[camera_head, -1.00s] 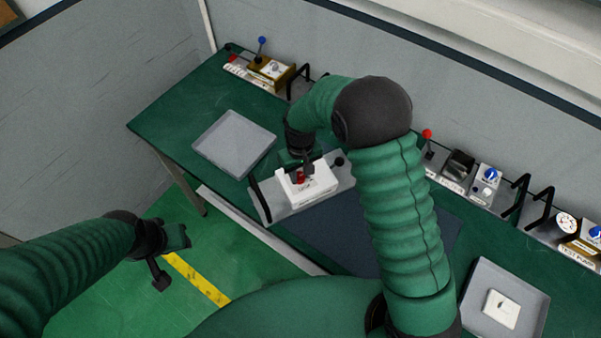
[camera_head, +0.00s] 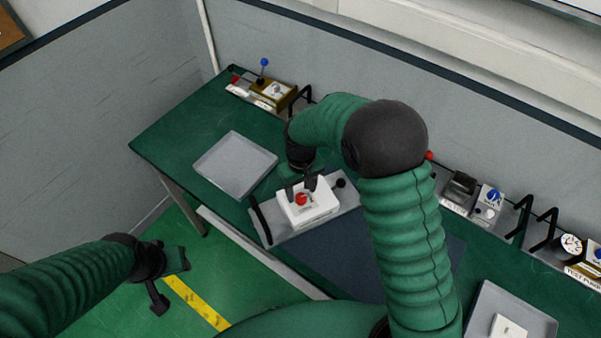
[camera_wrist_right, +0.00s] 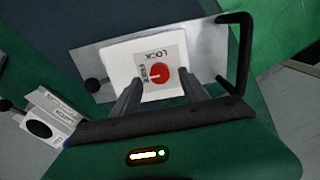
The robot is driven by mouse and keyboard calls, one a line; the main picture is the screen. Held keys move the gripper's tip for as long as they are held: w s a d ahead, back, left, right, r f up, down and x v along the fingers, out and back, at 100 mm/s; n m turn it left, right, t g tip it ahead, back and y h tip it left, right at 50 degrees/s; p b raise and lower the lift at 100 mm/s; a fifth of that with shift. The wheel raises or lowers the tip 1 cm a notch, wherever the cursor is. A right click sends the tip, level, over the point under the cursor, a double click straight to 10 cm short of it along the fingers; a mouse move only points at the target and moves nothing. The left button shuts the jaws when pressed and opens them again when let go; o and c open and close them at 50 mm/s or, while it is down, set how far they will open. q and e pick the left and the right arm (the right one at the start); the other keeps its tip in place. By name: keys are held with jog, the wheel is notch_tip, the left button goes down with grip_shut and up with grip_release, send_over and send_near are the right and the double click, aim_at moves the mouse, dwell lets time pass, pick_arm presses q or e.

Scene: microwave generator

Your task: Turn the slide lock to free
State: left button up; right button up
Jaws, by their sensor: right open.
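The slide lock is a white box (camera_head: 322,208) with a red round knob (camera_head: 301,199) on a grey plate. In the right wrist view the red knob (camera_wrist_right: 160,75) has a white mark that points left at the word FREE; LOCK is printed above it. My right gripper (camera_head: 301,187) is open over the box. In its wrist view the two fingers (camera_wrist_right: 161,95) stand apart below the knob, with nothing between them. My left gripper (camera_head: 172,278) hangs left of the bench, over the floor; whether it is open is unclear.
The plate carries a black handle (camera_head: 259,220) and a black ball knob (camera_head: 341,183). A grey tray (camera_head: 235,163) lies to its left, another (camera_head: 484,307) at the right. Small devices with levers and dials line the back. A dark mat (camera_head: 335,250) lies clear in front.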

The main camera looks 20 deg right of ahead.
aim_at(301, 198)
notch_tip(301, 198, up, 14)
jog(key=b, duration=0.1)
jog(key=shift+f, duration=0.25)
jog(key=s+d+f+m+t+b, duration=0.1)
jog(key=s+d+f, duration=0.1)
jog(key=s+f, duration=0.3)
jog(key=s+d+f+m+t+b, duration=0.1)
jog(key=s+d+f+b, duration=0.1)
jog(key=s+f, duration=0.4)
jog(key=s+d, duration=0.1)
jog(key=s, duration=0.3)
jog(key=shift+d+f+t, duration=0.15)
jog(key=shift+d+t, duration=0.05)
jog(key=shift+t, duration=0.1)
